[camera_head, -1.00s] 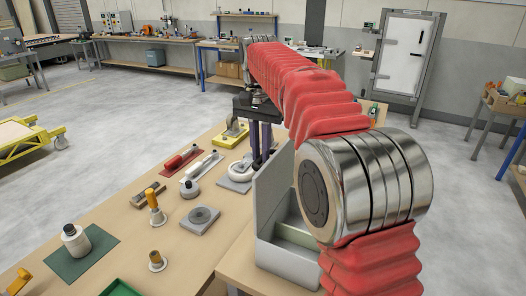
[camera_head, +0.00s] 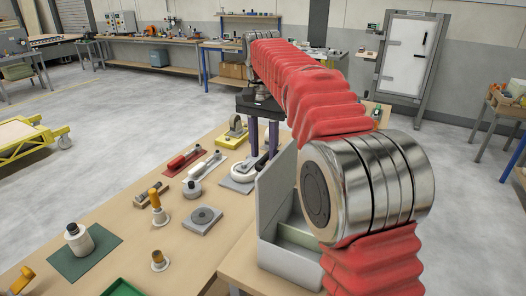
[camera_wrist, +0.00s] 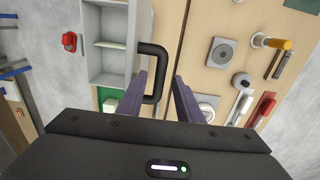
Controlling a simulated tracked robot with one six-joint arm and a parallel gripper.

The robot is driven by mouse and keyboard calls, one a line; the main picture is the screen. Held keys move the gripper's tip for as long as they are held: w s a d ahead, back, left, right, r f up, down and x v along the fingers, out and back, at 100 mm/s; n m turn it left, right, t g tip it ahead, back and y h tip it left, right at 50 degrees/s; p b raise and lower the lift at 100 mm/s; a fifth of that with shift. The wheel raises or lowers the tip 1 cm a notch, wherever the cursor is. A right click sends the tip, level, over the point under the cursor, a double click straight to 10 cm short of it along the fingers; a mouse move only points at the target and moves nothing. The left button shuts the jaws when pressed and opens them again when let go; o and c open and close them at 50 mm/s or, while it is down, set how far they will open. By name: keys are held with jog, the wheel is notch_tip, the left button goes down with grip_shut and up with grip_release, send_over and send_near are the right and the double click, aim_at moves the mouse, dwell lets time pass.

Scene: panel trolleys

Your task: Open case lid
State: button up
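The grey case stands on the wooden bench, and its rim (camera_head: 290,262) shows in the head view. Its lid (camera_head: 276,205) stands upright on the left side, and the inside with a pale shelf or divider is exposed. In the wrist view the case (camera_wrist: 96,72) is at upper left, with a black bent handle (camera_wrist: 162,62) projecting from its right side. My gripper (camera_wrist: 164,78) is open. Its two purple fingers are apart, with part of the handle seen between them and its lower end close to the left finger. Contact cannot be told. In the head view my gripper (camera_head: 263,142) is beyond the lid, partly hidden.
Several tools and parts lie on the bench left of the case, including a red-handled tool (camera_head: 183,160), a round grey part on a plate (camera_head: 203,218) and a roller on a green mat (camera_head: 80,240). A red knob (camera_wrist: 70,41) is left of the case in the wrist view.

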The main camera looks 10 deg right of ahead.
jog(key=shift+w+r, duration=0.1)
jog(key=shift+r, duration=3.1)
